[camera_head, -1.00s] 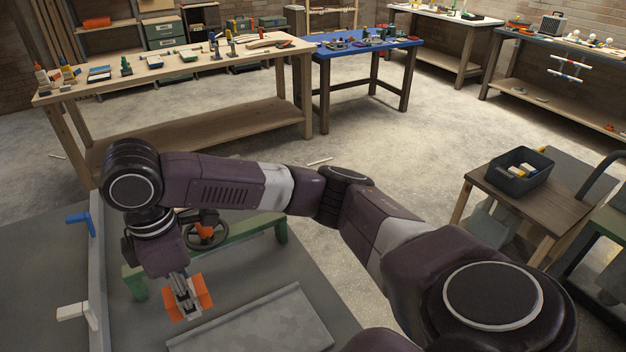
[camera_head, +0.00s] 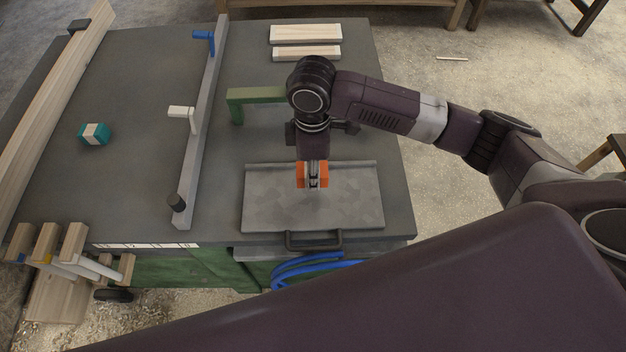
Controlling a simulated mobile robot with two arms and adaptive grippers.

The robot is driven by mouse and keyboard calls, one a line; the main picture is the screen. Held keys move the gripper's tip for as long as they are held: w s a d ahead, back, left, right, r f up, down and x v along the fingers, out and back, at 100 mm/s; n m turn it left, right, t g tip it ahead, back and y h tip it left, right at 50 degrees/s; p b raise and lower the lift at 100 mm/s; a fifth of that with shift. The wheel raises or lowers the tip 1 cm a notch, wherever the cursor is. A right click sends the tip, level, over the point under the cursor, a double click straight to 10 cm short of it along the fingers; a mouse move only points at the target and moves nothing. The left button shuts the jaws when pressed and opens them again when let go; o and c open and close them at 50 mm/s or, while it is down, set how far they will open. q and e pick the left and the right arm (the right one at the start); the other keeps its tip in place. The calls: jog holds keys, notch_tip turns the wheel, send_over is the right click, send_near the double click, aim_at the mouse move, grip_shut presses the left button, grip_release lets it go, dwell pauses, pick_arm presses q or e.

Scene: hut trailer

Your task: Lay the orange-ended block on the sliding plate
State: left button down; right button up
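The sliding plate (camera_head: 265,212) is a grey, mottled rectangle with a raised far lip and a dark handle (camera_head: 314,241) at its near edge. It lies at the right front of the grey table. My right gripper (camera_head: 313,184) points down over the plate's middle, shut on the orange-ended block (camera_head: 302,178). The orange ends show on either side of the fingers; the block's middle is hidden by them. I cannot tell whether the block touches the plate or hangs just above it. My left gripper is not in view.
A grey fence (camera_head: 206,120) with a white lever (camera_head: 182,112) and a blue lever (camera_head: 204,37) stands left of the plate. A teal-and-white block (camera_head: 95,134) and pale boards (camera_head: 305,34) are on the grey table (camera_head: 130,190).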

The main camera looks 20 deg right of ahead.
jog(key=shift+a+f, duration=0.1)
jog(key=shift+f, duration=2.45)
jog(key=shift+f, duration=0.1)
jog(key=o, duration=1.1)
jog(key=shift+o, duration=0.2)
jog(key=shift+r, duration=0.55)
notch_tip(320, 180, up, 11)
jog(key=shift+r+b, duration=0.1)
jog(key=shift+b, duration=0.45)
